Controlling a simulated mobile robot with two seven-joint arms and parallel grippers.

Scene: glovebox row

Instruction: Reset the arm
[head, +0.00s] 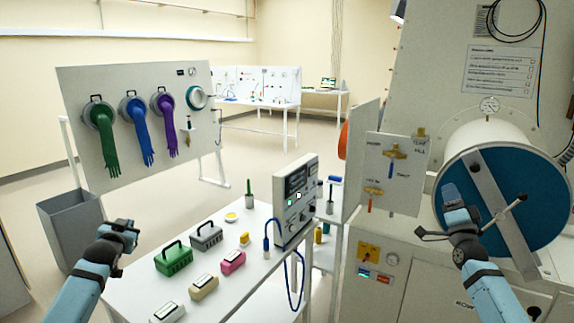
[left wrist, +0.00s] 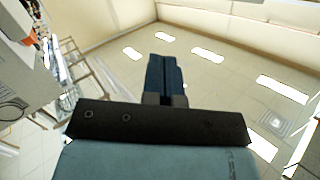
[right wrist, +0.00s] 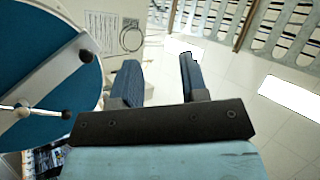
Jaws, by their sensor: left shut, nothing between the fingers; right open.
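My left gripper (head: 122,226) is in the lower left of the head view, in front of the glove board and left of the white table. In the left wrist view its two blue fingers (left wrist: 166,72) are pressed together with nothing between them. My right gripper (head: 450,192) is at the right of the head view, raised in front of the round blue door. In the right wrist view its fingers (right wrist: 158,78) stand apart and the gap is empty. Both wrist views look up towards the ceiling lights. I cannot tell whether the right gripper touches the door.
The blue door (head: 490,170) with its grey bar and handle (head: 515,205) is close to my right arm. The white table (head: 240,290) holds boxes and a control unit (head: 296,200). A glove board (head: 75,110) and a grey bin (head: 80,225) stand left. Open floor lies behind.

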